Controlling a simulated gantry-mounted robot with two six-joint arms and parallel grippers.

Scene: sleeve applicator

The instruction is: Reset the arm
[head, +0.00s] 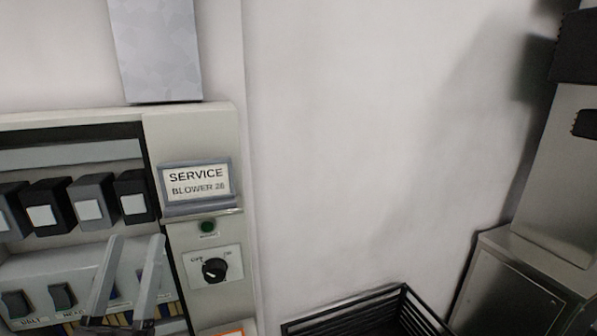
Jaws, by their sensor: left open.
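My left gripper (127,280) is at the lower left of the head view. Its two light grey fingers point up and stand apart, with nothing between them. It is in front of the lower part of a control panel (195,130) and hides some of its switches and labels. I cannot tell whether it touches the panel. My right gripper is not in view.
The panel carries a "SERVICE BLOWER 28" sign (196,182), a green button (208,227), a black rotary knob (215,270) and several dark switch blocks (92,203). A black rack (345,313) is at bottom centre. Metal cabinets (510,290) stand at right.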

